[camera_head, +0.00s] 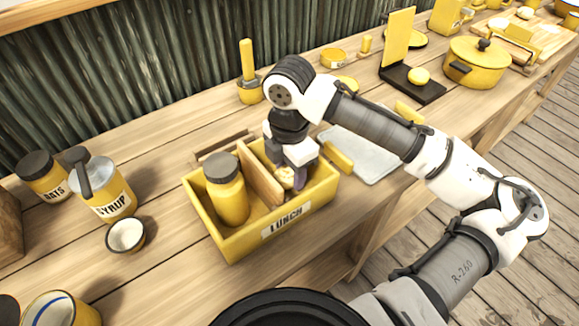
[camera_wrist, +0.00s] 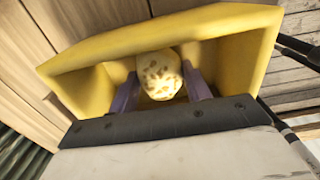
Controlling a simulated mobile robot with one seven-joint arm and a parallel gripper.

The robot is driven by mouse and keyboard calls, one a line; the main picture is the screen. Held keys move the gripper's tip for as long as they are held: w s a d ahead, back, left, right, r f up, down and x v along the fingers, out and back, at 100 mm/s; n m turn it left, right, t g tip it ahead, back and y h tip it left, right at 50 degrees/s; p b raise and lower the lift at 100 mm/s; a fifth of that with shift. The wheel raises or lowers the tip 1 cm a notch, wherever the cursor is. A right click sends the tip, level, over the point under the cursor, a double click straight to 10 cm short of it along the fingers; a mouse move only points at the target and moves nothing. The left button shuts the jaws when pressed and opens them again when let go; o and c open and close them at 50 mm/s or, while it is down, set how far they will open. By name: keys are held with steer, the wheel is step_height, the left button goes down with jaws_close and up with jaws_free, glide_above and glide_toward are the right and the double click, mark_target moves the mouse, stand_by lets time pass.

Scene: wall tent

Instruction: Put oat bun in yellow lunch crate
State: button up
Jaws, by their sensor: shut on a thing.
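The yellow lunch crate (camera_head: 240,238), labelled LUNCH, stands on the wooden table. A wooden divider (camera_head: 262,175) splits it, and a yellow jar with a dark lid (camera_head: 228,195) stands in the left compartment. My gripper (camera_head: 290,180) reaches down into the right compartment. It is shut on the oat bun (camera_head: 284,177), a pale round bun. In the wrist view the speckled bun (camera_wrist: 159,74) sits between my two purple fingers, with the crate's yellow walls (camera_wrist: 85,50) around it. I cannot tell whether the bun touches the crate floor.
A yellow pot (camera_head: 475,65) stands further right.

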mark_target(289, 169)
steer(key=shift+f, duration=0.1)
steer(key=o, duration=1)
steer(key=shift+c, duration=0.2)
step_height(289, 169, up, 12)
steer(key=b, duration=0.1)
